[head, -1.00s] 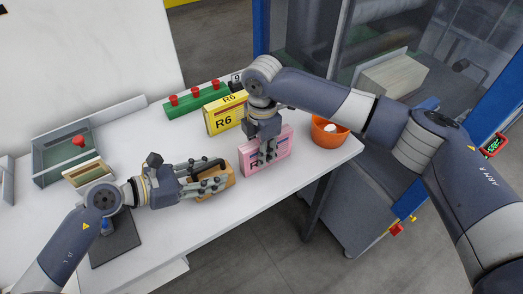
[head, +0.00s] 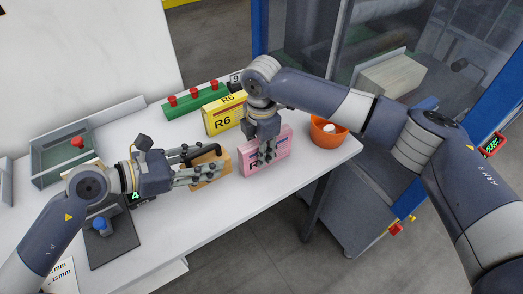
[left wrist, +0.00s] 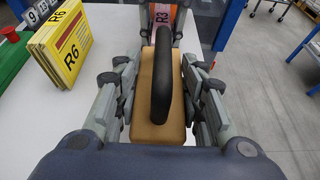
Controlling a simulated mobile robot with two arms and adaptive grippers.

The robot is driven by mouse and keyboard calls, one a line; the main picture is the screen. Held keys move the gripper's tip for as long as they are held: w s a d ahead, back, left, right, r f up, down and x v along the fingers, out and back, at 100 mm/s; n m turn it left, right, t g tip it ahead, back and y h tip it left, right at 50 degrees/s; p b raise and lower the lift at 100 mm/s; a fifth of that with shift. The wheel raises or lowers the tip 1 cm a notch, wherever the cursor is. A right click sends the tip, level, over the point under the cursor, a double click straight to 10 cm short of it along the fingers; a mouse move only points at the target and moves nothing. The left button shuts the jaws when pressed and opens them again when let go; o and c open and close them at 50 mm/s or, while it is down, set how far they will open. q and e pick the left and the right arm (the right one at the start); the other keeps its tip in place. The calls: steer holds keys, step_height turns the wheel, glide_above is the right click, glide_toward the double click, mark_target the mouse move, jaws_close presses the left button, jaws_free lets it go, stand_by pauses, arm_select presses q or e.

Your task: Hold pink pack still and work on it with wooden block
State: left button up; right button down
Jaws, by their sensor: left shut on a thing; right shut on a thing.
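The pink pack (head: 276,143) stands upright on the white table, and its R3 label shows partly in the left wrist view (left wrist: 162,15). My right gripper (head: 266,156) comes down from above and is shut on the pink pack. The wooden block (head: 212,170), with a dark curved handle, is held in my left gripper (head: 210,165), just left of the pack. In the left wrist view the wooden block (left wrist: 147,105) lies between the fingers. The block's far end points at the pack; I cannot tell whether they touch. The fingers hide parts of both.
A yellow R6 pack (head: 223,117) stands behind, beside a green holder (head: 195,102) with red knobs. An orange bowl (head: 325,133) sits near the right table edge. A grey tray (head: 62,150) and a dark plate (head: 113,245) with a blue knob are at left.

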arm_select(q)
steer(key=shift+r, duration=0.75)
arm_select(e)
steer(key=c, duration=1.2)
jaws_free()
steer(key=shift+c, duration=0.2)
step_height(320, 180, up, 12)
arm_select(q)
steer(key=shift+s+f, duration=0.1)
arm_select(e)
steer(key=shift+f, duration=0.1)
